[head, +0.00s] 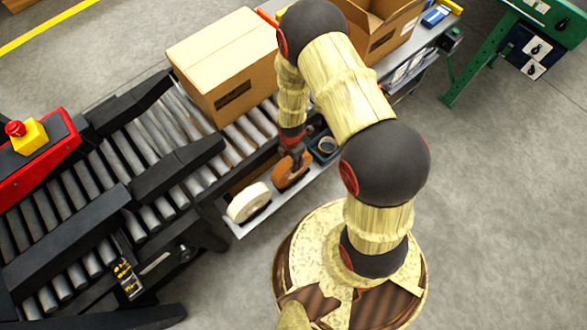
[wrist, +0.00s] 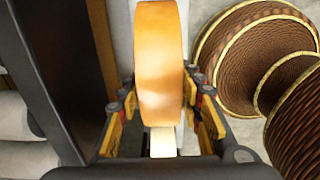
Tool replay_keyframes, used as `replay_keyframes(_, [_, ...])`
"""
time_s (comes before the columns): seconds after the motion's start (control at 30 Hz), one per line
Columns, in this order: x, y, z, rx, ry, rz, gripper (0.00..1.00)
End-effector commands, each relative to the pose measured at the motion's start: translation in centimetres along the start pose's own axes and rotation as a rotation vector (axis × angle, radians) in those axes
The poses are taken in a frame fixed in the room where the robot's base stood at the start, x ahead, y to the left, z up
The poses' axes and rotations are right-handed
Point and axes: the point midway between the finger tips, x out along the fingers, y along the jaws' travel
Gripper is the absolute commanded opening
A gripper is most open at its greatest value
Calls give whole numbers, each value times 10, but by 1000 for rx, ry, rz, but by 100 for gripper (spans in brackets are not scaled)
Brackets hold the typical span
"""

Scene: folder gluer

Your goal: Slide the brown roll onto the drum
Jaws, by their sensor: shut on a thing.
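The brown roll (head: 290,172) is upright at the shelf beside the conveyor, below my wrist. In the wrist view the brown roll (wrist: 160,60) stands edge-on between my two fingers. My gripper (head: 294,157) is shut on it; the fingers of my gripper (wrist: 163,100) press in from both sides. I cannot tell whether the roll touches the shelf. No drum can be clearly made out. My arm covers part of the shelf in the head view.
A white roll (head: 248,203) stands on the grey shelf (head: 236,230) left of the brown roll. A dark holder (head: 325,147) with a small round item is to its right. A closed carton (head: 225,65) rests on the roller conveyor (head: 150,130) behind. Open floor lies at right.

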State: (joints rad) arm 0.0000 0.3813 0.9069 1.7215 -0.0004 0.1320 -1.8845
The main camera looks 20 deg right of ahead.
Motion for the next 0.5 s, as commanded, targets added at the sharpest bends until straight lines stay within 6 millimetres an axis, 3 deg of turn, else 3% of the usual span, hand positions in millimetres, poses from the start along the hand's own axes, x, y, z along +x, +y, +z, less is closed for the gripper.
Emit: replay_keyframes(0.5, [-36,2,1,0,-1,3,0])
